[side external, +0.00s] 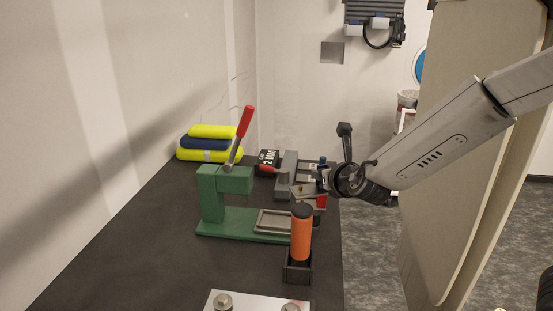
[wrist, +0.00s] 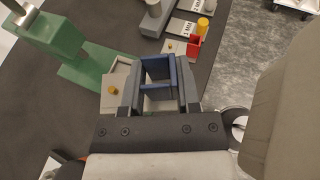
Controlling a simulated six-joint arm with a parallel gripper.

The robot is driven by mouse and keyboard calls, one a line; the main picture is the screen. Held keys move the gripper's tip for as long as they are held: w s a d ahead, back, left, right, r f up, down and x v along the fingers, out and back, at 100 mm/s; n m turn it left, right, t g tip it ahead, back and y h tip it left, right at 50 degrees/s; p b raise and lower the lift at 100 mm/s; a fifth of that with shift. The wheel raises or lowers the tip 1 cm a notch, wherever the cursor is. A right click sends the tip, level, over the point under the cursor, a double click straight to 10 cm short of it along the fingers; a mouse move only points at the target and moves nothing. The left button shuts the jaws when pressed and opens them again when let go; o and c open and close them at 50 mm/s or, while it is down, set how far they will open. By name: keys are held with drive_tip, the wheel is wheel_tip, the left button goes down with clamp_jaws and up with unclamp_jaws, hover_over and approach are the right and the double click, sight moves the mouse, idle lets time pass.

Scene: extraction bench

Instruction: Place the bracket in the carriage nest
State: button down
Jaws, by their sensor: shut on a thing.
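The carriage nest appears to be the shallow grey tray (side external: 258,222) on the base of the green press (side external: 210,200). It looks empty, with the bracket above and to its right.
An orange cylinder (side external: 302,235) stands in a dark holder (side external: 298,270) near the nest. The press's red-handled lever (side external: 244,122) rises above it. A red bin (wrist: 195,43) and grey fixtures (side external: 286,180) stand behind. A metal plate (side external: 258,303) lies in front.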

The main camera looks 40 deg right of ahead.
drive_tip(key=shift+s+f+n+y, duration=0.3)
drive_tip(key=shift+s, duration=0.3)
wheel_tip(320, 180, up, 11)
drive_tip(key=s+a+n+t+y, duration=0.1)
drive_tip(key=s+a+n+y, duration=0.25)
drive_tip(key=a, duration=1.75)
wheel_tip(320, 180, down, 12)
drive_tip(key=shift+s+a+f, duration=0.2)
drive_tip(key=shift+s+a, duration=0.05)
drive_tip(key=shift+s, duration=0.1)
drive_tip(key=shift+y, duration=0.25)
